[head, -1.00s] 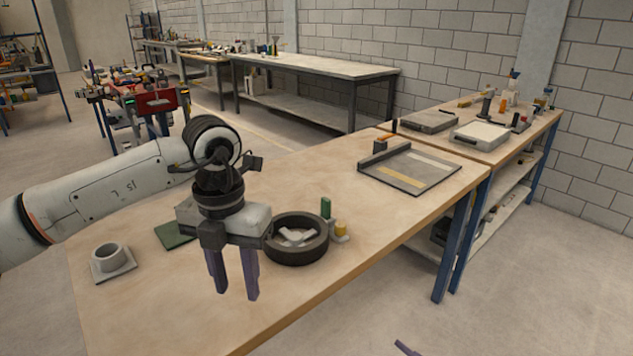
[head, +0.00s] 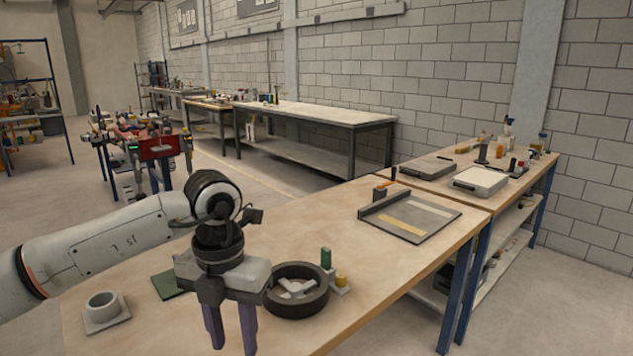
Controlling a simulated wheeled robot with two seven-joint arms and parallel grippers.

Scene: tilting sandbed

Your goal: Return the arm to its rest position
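My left gripper (head: 230,328) hangs over the near part of the wooden table (head: 330,228), fingers pointing down. The two fingers are apart with nothing visible between them. The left arm comes in from the left edge and is bent at the wrist. A black round bowl (head: 297,308) with pale pieces in it (head: 296,287) stands just right of the gripper, partly behind it. My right gripper is not in view.
A grey ring on a square base (head: 104,312) and a green mat (head: 171,284) lie left of the gripper. A green cylinder (head: 326,257) and a yellow one (head: 341,280) stand by the bowl. A grey tray (head: 409,219) lies farther back. The table between is clear.

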